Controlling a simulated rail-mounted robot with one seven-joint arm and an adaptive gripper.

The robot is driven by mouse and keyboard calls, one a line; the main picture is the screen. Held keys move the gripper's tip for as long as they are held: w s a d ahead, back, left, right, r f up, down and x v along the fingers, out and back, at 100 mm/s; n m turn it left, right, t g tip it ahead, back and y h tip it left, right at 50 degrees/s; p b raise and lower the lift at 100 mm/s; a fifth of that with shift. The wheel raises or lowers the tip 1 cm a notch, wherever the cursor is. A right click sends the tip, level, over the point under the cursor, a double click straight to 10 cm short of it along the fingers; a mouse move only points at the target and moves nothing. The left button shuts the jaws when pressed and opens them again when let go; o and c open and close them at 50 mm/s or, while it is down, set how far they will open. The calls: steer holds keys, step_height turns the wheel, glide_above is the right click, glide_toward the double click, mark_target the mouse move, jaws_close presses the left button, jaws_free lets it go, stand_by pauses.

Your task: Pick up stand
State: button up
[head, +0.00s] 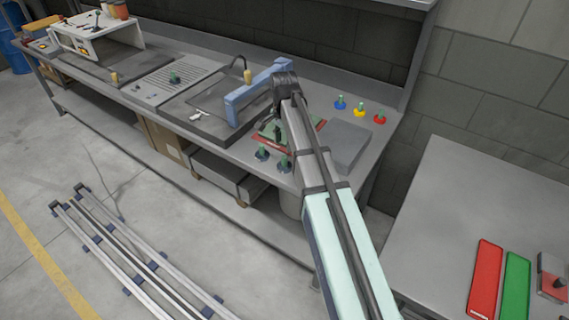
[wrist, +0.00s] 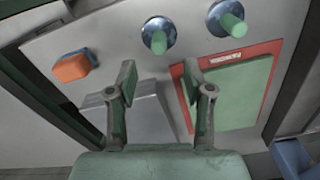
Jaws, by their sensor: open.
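No single thing is plainly marked as the stand. Small round bases with green pegs are the likeliest match. Two with bluish bases stand near the bench front in the head view, a left one (head: 262,153) and a right one (head: 284,164). Two green pegs on round bases show at the top of the wrist view, one left (wrist: 159,35) and one right (wrist: 228,21). My gripper (wrist: 158,80) is open and empty, its fingertips below these pegs in the picture. A red-rimmed green panel (wrist: 232,95) lies right of the fingers. In the head view my arm partly hides this area.
A blue arch (head: 254,90) stands close left of my wrist. Blue (head: 340,103), yellow (head: 360,109) and red (head: 380,118) bases with green pegs stand at the back right. An orange block (wrist: 73,67) shows upper left in the wrist view. A grey plate (head: 344,145) lies right of my arm.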

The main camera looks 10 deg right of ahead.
mark_target(284, 156)
steer(key=shift+d+f+p, duration=0.1)
steer(key=shift+f+p, duration=1.05)
steer(key=shift+f, duration=2.85)
jaws_close()
